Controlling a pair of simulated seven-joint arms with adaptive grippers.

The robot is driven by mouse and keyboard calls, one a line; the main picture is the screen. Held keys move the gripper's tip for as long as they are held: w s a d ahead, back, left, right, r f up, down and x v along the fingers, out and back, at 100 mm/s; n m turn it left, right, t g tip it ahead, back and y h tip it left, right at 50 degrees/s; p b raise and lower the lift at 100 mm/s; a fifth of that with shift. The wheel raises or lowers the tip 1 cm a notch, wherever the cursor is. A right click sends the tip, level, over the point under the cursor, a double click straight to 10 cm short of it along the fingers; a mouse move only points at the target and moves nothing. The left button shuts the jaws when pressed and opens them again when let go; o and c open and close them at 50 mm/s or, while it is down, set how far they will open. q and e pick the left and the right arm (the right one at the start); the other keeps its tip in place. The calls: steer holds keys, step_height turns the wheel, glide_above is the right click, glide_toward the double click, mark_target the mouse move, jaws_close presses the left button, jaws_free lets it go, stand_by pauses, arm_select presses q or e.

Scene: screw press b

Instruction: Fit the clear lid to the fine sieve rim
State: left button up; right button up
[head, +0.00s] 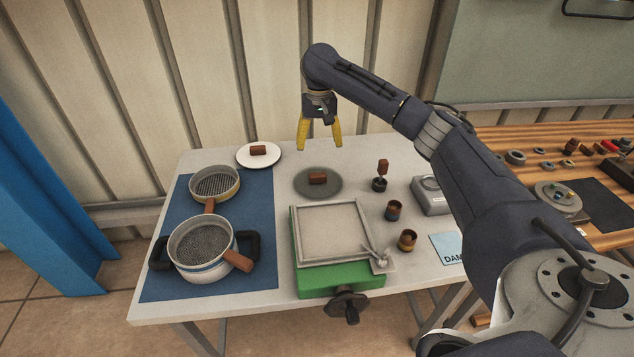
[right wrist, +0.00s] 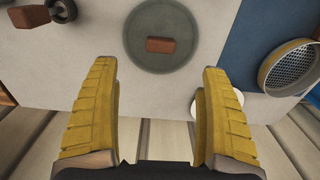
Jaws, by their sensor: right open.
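The lid that looks clear is a grey-green, see-through disc (head: 332,187) with a brown block handle, flat on the table behind the press; it also shows in the right wrist view (right wrist: 160,62). The fine sieve (head: 202,243) has a dense mesh, a pale rim and a brown handle, and sits on a white pot (head: 205,273) with black side handles, on the blue mat. My right gripper (head: 320,148) is open and empty, above and behind the grey-green lid; its yellow fingers (right wrist: 159,110) point toward the lid. My left gripper is not in view.
A coarse sieve (head: 215,185) lies behind the fine one. A white disc with a brown handle (head: 270,160) lies at the back. A green screw press (head: 318,285) with a grey tray stands in front of the lid. Small cups (head: 393,211) and a stamp-like tool (head: 381,178) are right.

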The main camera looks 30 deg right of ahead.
mark_target(319, 176)
step_height(319, 176, down, 15)
steer(key=shift+a, duration=0.1)
stand_by(0.8)
steer(key=c, duration=1.3)
steer(key=shift+r, duration=0.1)
step_height(319, 176, up, 20)
steer(key=shift+f, duration=0.1)
stand_by(0.4)
